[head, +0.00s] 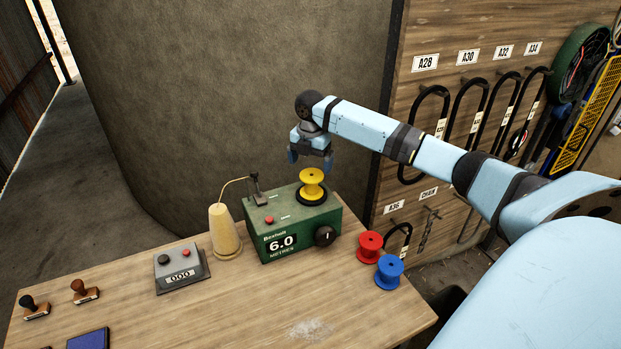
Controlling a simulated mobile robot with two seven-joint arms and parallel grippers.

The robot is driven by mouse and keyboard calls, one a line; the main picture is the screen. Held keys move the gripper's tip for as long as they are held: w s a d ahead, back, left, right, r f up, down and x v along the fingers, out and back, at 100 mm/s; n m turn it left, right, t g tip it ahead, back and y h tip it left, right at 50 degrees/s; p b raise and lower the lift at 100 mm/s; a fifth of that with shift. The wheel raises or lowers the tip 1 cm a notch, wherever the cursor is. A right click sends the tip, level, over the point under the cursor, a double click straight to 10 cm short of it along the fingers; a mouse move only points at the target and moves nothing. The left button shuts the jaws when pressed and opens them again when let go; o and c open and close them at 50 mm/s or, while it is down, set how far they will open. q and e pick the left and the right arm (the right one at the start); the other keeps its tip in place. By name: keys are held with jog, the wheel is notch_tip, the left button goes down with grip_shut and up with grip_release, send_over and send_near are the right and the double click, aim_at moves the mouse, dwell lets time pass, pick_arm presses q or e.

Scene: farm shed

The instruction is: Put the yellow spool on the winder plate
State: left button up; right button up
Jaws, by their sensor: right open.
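The yellow spool (312,182) stands upright on the black round winder plate (312,197), on top of the green winder box (290,232). The box has a display reading 6.0 and a black knob on its front. My right gripper (311,160) is open, pointing down, just above and behind the spool. Its fingers are apart and nothing shows between them. Whether a finger touches the spool is hard to tell. My left gripper is not in view.
A red spool (369,246) and a blue spool (388,272) stand right of the winder. A cone of thread (224,232) stands left of it, its thread running to a guide post. A grey counter (181,270), stamps and a blue pad (88,340) lie left. The table's front middle is clear.

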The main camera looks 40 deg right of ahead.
aim_at(310, 176)
notch_tip(310, 176, up, 5)
jog(key=shift+f, duration=0.1)
dwell(0.7)
